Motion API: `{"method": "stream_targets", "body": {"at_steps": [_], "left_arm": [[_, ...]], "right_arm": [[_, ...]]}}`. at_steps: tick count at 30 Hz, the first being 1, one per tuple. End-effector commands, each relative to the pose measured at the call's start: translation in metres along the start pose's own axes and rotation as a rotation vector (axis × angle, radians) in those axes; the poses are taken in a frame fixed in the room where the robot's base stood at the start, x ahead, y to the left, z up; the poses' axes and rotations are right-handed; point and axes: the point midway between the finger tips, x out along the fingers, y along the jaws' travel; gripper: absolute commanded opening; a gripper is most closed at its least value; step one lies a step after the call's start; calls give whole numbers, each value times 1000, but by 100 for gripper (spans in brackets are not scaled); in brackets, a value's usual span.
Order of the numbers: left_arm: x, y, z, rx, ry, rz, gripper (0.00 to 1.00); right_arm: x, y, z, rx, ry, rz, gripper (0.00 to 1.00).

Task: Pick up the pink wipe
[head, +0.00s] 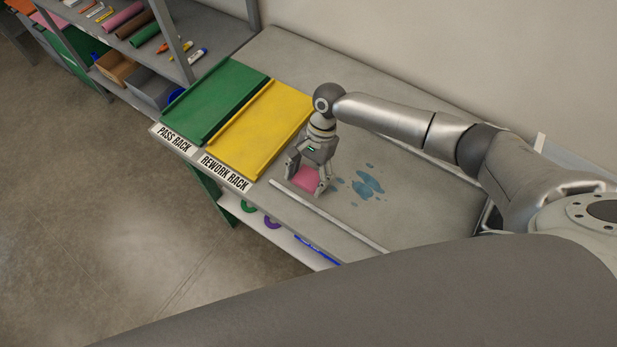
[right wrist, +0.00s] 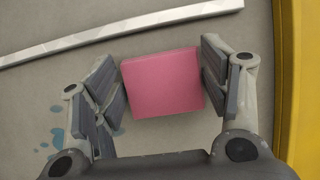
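The pink wipe (head: 307,178) lies on the grey bench top, just right of the yellow rework rack. My right gripper (head: 306,188) is directly above it, pointing down, with its fingers on either side of the wipe. In the right wrist view the pink wipe (right wrist: 162,83) sits between the open finger pads of my right gripper (right wrist: 160,88). A narrow gap shows at the left pad; the right pad is very close to the wipe, and I cannot tell if it touches. My left gripper is not seen.
The yellow rework rack (head: 262,128) and green pass rack (head: 215,98) stand to the left. Blue spill spots (head: 367,184) lie right of the wipe. A pale metal strip (head: 330,217) runs along the bench's front edge. Shelving (head: 222,35) stands at the back left.

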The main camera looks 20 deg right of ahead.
Motion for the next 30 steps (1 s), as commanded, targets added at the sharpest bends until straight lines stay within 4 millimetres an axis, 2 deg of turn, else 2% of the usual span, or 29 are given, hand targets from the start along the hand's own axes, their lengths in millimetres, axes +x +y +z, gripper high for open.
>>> {"method": "stream_targets", "body": {"at_steps": [13, 19, 25, 30], "left_arm": [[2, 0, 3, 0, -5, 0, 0], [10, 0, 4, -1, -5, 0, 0], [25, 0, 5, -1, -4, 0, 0], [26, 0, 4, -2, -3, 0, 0]], "right_arm": [[7, 2, 1, -1, -4, 3, 55], [5, 1, 2, -4, -3, 2, 54], [-23, 0, 13, -7, -3, -3, 54], [-49, 21, 36, -6, -2, -1, 54]]}}
